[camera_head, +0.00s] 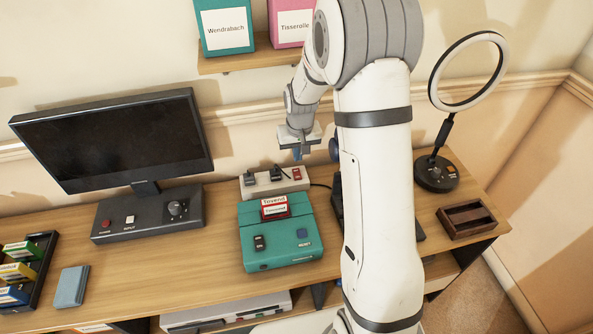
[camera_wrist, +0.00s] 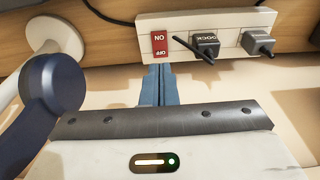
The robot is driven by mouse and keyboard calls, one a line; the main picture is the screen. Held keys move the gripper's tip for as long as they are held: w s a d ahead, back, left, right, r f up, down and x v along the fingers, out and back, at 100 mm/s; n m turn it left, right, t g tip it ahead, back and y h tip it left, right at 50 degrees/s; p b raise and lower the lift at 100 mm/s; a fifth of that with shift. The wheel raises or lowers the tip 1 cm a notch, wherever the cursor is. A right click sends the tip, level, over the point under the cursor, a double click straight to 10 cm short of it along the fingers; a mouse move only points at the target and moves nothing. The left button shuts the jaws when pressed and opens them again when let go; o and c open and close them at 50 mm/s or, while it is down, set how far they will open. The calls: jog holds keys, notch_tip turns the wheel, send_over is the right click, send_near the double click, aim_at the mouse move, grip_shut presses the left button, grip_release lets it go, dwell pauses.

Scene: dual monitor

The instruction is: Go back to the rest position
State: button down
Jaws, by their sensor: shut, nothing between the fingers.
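My gripper (camera_head: 298,153) hangs from my white arm above the back of the desk, over a white power strip (camera_head: 274,183). In the wrist view the blue fingers (camera_wrist: 160,84) are shut together with nothing between them. They point towards the power strip (camera_wrist: 226,34) near its red switch (camera_wrist: 160,44), marked ON and OFF. I cannot tell whether the fingertips touch the strip. Two dark plugs sit in the strip beside the switch. My arm hides part of the desk to the right of the middle.
A teal console (camera_head: 279,238) with a red cartridge stands in front of the strip. A monitor (camera_head: 115,137) is at left, a ring lamp (camera_head: 436,173) and a wooden tray (camera_head: 467,219) at right. A shelf (camera_head: 262,57) holds boxes above.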

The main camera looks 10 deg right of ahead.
dwell(0.4)
jog(key=s+r, duration=0.8)
jog(key=s, duration=0.5)
jog(key=s+r, duration=0.8)
jog(key=s, duration=0.6)
jog(key=shift+s+r+t, duration=0.2)
jog(key=shift+s+t, duration=0.1)
jog(key=shift+t, duration=0.1)
